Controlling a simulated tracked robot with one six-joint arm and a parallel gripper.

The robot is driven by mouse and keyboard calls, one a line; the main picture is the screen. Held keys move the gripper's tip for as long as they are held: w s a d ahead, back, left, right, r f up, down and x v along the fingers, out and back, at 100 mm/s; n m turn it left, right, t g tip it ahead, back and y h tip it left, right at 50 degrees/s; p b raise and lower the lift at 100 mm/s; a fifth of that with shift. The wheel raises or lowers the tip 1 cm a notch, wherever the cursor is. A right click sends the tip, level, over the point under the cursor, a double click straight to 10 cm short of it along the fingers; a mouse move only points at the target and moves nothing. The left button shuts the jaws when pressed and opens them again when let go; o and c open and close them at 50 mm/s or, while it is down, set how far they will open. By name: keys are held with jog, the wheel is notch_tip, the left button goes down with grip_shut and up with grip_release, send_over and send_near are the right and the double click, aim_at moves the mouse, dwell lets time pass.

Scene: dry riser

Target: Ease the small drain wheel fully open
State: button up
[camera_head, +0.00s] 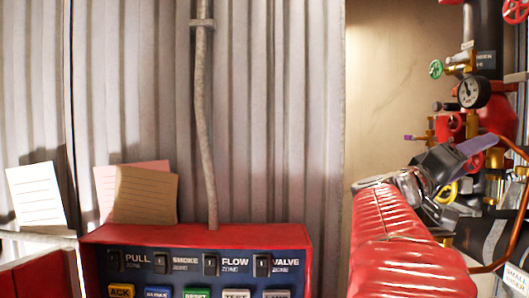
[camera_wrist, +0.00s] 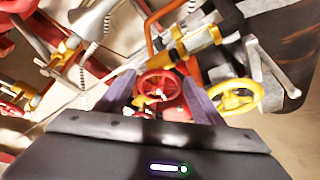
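My gripper (camera_wrist: 160,80) is open in the wrist view, its two purple fingers spread apart. A small red handwheel (camera_wrist: 157,86) shows between the fingertips; I cannot tell whether they touch it. A yellow handwheel (camera_wrist: 235,97) is just right of the right finger. In the head view my gripper (camera_head: 480,146) is at the pipework on the right, where the small red wheel (camera_head: 475,161) is partly hidden behind it. The yellow wheel (camera_head: 447,192) is just below. No readable label shows which wheel is the drain wheel.
A red panel with switches and buttons (camera_head: 195,236) stands at lower left. The beige wall (camera_head: 385,90) left of the pipes is clear.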

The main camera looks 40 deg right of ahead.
jog(key=c, duration=0.9)
jog(key=shift+n, duration=0.5)
jog(key=shift+f+n+t, duration=0.1)
jog(key=shift+n+t, duration=0.7)
jog(key=shift+n, duration=0.4)
jog(key=shift+w+f+n+t+y, duration=0.1)
jog(key=shift+n+t+y, duration=0.45)
jog(key=shift+n, duration=1.25)
jog(key=o, duration=1)
jog(key=shift+o, duration=0.2)
jog(key=shift+a, duration=0.1)
jog(key=v, duration=0.7)
